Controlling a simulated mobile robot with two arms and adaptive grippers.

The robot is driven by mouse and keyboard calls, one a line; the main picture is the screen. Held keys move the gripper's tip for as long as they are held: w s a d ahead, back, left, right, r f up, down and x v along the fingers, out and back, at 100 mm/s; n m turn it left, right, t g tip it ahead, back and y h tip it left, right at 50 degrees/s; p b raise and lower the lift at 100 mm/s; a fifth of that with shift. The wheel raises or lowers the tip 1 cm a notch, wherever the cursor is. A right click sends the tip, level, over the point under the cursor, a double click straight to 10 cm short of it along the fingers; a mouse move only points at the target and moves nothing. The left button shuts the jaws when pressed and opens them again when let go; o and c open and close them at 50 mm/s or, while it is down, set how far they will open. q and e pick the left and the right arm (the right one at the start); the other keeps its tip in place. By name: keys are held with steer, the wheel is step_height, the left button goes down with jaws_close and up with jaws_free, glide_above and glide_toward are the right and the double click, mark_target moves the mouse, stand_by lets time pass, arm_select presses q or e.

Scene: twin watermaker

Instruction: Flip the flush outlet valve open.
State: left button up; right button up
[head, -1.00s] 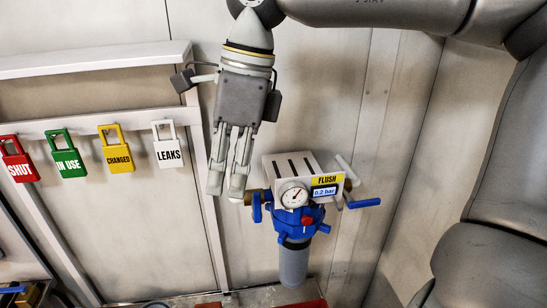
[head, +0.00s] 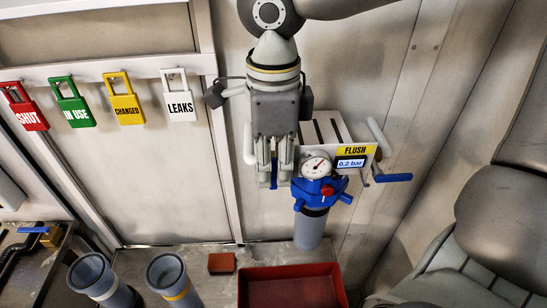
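The flush unit has a white panel with a yellow FLUSH label (head: 355,150), a 0.2 bar display (head: 351,163), a round gauge (head: 316,166) and a blue filter head (head: 312,191). A blue lever (head: 274,174) hangs down on its left side, partly hidden by my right gripper (head: 274,184). The fingers point down with a gap between them, and the lever shows in that gap; contact cannot be told. A second blue lever (head: 393,178) sticks out sideways on the right. No label shows which valve is the outlet. My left gripper is out of view.
Tagged padlocks hang from a rail at left, the white LEAKS one (head: 180,106) nearest. Below are a red tray (head: 290,290), a small red-brown block (head: 221,263) and grey cylinders (head: 172,277). A grey seat (head: 500,225) stands at right. The wall right of the unit is clear.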

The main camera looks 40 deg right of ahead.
steer(key=shift+a, duration=0.1)
jaws_close()
steer(key=shift+w+a+g+h+b, duration=0.15)
steer(key=shift+a+g+h+b, duration=0.2)
steer(key=shift+h, duration=0.25)
steer(key=shift+d, duration=0.1)
jaws_free()
